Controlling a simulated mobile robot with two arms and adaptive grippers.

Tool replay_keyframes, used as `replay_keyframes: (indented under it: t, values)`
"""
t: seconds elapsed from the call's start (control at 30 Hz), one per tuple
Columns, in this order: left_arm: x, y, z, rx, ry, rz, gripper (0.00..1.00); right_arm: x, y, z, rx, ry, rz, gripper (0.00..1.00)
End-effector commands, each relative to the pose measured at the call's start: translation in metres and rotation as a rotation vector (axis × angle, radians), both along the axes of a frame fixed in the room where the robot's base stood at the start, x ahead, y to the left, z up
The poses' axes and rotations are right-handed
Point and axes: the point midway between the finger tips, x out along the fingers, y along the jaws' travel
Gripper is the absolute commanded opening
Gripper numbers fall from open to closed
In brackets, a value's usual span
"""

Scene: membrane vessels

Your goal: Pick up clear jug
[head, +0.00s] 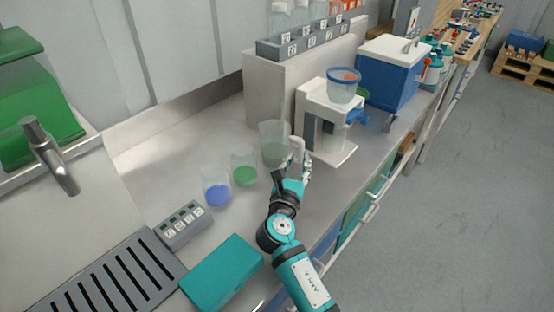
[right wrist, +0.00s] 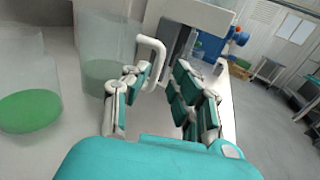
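The clear jug (head: 273,145) stands upright on the grey counter, a translucent vessel with a white handle on its right side. In the right wrist view the jug (right wrist: 106,55) is at the upper left, and its handle (right wrist: 160,52) reaches toward the gap between my fingers. My right gripper (head: 299,160) is beside the jug at the handle. In the right wrist view its fingers (right wrist: 162,72) are apart, with the left one close to the handle; whether it touches is unclear. My left gripper is out of view.
A green-filled beaker (head: 244,166) and a blue-filled beaker (head: 216,187) stand left of the jug. A white dispenser (head: 312,102) with a blue-rimmed cup (head: 342,86) is close behind the gripper. A teal box (head: 222,272) lies in front. The back-left counter is clear.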

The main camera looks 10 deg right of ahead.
Motion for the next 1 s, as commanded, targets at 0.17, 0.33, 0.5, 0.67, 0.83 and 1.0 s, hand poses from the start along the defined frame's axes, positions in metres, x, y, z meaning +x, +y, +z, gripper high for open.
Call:
replay_keyframes:
  t: [0.17, 0.33, 0.5, 0.67, 0.83, 1.0]
  values:
    - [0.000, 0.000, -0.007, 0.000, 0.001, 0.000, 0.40, 0.015, -0.007, 0.000, 0.000, -0.001, -0.001, 0.25]
    - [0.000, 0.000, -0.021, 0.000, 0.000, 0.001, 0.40, 0.039, -0.019, -0.002, 0.000, -0.003, -0.002, 0.25]
    - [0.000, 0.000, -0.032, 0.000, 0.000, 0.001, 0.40, 0.061, -0.030, -0.001, 0.000, -0.002, -0.001, 0.25]
    - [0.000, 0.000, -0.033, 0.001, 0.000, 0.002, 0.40, 0.068, -0.033, 0.001, 0.001, 0.000, 0.000, 0.25]
    - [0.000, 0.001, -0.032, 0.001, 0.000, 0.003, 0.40, 0.068, -0.033, 0.001, 0.001, 0.000, 0.000, 0.25]
    - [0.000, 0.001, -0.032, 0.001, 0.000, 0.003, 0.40, 0.068, -0.033, 0.001, 0.001, 0.000, 0.000, 0.04]
